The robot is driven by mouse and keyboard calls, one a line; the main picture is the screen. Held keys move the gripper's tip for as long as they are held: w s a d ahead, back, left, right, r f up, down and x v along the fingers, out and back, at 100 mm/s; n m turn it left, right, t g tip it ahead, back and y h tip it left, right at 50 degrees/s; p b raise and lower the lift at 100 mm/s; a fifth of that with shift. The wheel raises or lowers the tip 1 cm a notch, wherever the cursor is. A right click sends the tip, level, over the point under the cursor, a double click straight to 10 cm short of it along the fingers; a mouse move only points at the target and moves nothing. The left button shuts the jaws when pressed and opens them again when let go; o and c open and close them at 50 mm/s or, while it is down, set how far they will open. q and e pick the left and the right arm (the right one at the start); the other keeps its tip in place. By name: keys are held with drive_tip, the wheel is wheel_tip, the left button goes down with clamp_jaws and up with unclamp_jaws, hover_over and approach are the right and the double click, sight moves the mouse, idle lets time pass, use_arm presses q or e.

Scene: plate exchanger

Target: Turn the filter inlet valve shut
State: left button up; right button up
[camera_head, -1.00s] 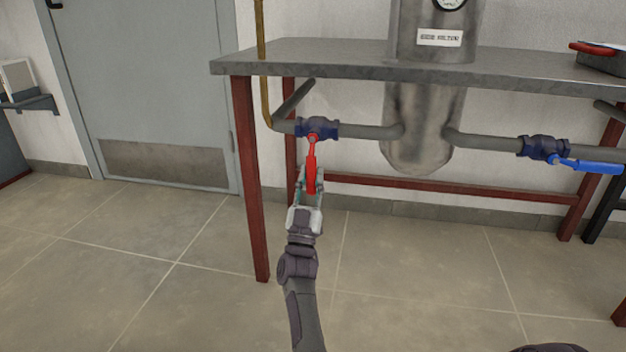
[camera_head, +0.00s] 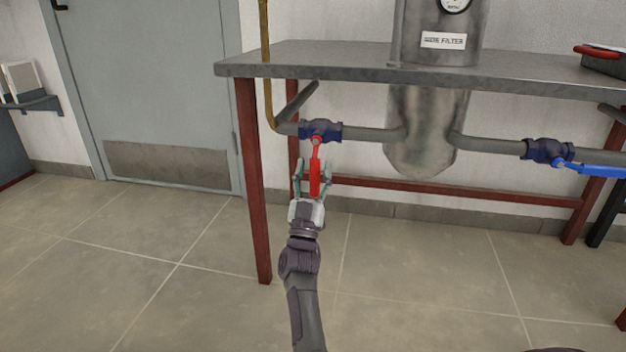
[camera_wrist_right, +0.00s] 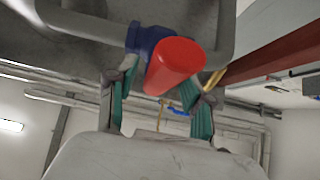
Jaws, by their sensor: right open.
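A blue-bodied valve (camera_head: 320,130) with a red lever handle (camera_head: 315,178) sits on the grey pipe left of the side filter (camera_head: 425,130). The handle hangs down, slightly tilted, across the pipe. My right gripper (camera_head: 312,180) is open, with its fingers on either side of the handle's lower end. In the right wrist view, the red handle end (camera_wrist_right: 177,64) shows between and beyond the two green-padded fingers (camera_wrist_right: 158,105), with no clear contact. My left gripper is out of view.
A second blue valve (camera_head: 547,150) with a blue lever (camera_head: 597,170) is on the right pipe. The metal table (camera_head: 340,62) stands above the pipes. Its red leg (camera_head: 253,180) is close left of my right arm. The floor in front is clear.

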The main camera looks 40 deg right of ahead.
sight(313, 160)
wheel_tip(313, 160, up, 8)
drive_tip(key=shift+f, duration=0.15)
drive_tip(key=shift+a, duration=0.1)
idle(0.5)
